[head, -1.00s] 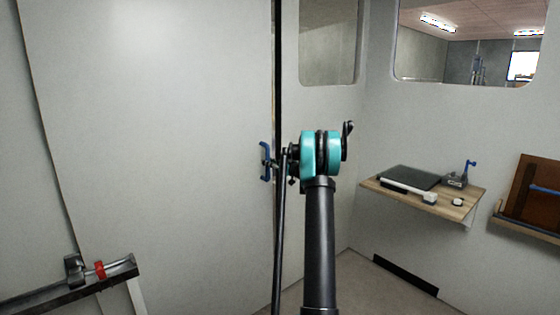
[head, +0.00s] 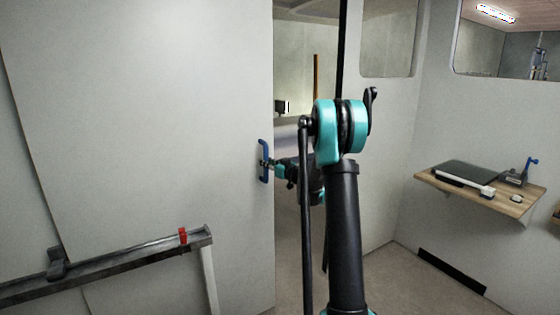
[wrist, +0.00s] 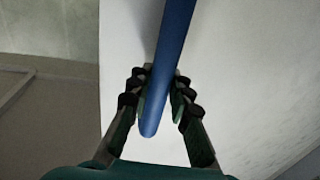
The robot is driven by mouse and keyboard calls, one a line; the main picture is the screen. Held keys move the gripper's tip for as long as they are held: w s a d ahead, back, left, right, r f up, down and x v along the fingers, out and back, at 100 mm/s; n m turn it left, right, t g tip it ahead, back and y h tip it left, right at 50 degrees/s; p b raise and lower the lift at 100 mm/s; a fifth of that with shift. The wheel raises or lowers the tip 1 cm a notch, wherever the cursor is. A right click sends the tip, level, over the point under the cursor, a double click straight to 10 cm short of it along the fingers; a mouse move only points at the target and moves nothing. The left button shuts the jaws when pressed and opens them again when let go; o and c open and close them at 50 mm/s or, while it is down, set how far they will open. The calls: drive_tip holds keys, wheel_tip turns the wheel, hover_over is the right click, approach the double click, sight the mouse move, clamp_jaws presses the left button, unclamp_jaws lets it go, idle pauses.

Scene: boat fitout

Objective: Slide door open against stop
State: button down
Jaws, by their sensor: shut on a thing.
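The white sliding door (head: 150,120) fills the left of the head view. Its right edge stands clear of the frame, with an opening beside it through which another room shows. A blue pull handle (head: 264,148) is fixed upright near that edge. My gripper (head: 268,164) is at the handle's middle. In the wrist view, my gripper (wrist: 160,100) has its two fingers on either side of the blue handle (wrist: 168,60), closed on it near its end. The door face (wrist: 230,80) lies behind the handle. I cannot tell which part is the stop.
A grey rail (head: 120,262) with a red clip (head: 183,236) crosses in front of the door at lower left. A wooden wall shelf (head: 480,190) with a dark flat device is at right. Open floor (head: 395,285) lies between.

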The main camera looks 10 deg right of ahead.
approach(191, 172)
drive_tip(key=x, duration=0.4)
drive_tip(key=shift+w+a, duration=0.1)
drive_tip(key=shift+w, duration=0.2)
drive_tip(key=c, duration=1.6)
unclamp_jaws()
drive_tip(key=shift+a, duration=0.15)
drive_tip(key=shift+o, duration=1.2)
drive_tip(key=shift+d, duration=0.2)
drive_tip(key=v, duration=1.2)
